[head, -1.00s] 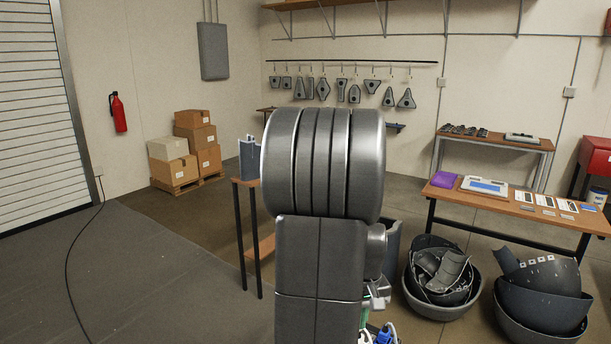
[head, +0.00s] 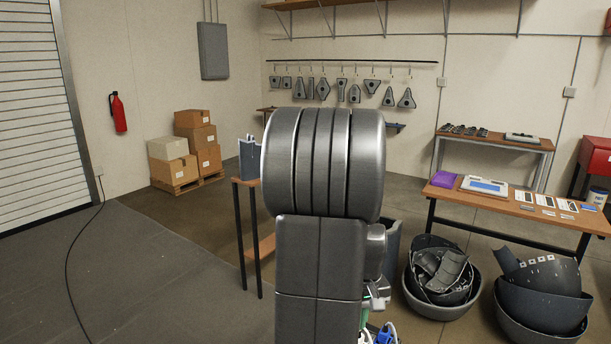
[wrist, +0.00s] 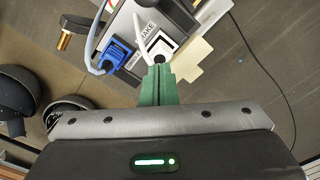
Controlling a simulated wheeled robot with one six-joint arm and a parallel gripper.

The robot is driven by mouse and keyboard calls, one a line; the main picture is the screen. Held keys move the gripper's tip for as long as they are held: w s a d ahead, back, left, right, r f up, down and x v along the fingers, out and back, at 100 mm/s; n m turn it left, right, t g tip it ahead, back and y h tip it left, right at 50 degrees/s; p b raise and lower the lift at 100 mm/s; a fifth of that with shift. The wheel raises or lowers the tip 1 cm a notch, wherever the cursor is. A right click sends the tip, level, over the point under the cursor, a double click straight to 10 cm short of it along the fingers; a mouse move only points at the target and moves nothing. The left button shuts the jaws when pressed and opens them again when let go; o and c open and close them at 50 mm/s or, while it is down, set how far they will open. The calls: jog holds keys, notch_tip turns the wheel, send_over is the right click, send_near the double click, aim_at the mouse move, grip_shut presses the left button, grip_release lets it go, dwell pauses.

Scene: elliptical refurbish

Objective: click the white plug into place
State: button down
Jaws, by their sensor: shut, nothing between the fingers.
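The white plug (wrist: 161,44) is in the wrist view, beside a label reading "BRAKE" on a light grey panel (wrist: 192,14). A white cable runs by it. The green fingers of my gripper (wrist: 159,70) are shut with nothing between them. Their tips are right at the near edge of the white plug; I cannot tell whether they touch it. How deep the plug sits is not clear. A blue plug (wrist: 124,57) with a grey cable is to its left. In the head view my arm hides most of this area; a blue piece (head: 387,334) shows at the bottom.
A pale yellow piece (wrist: 193,60) lies right of the white plug. A brass-ended part (wrist: 66,40) is at upper left. Dark bowls of parts (head: 440,285) stand on the floor at right, before a wooden table (head: 520,212). The floor at left is open.

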notch_tip(320, 180, up, 6)
jog(key=p, duration=0.4)
jog(key=shift+f, duration=0.1)
dwell(0.4)
notch_tip(320, 180, down, 7)
jog(key=b, duration=0.5)
jog(key=shift+r, duration=0.2)
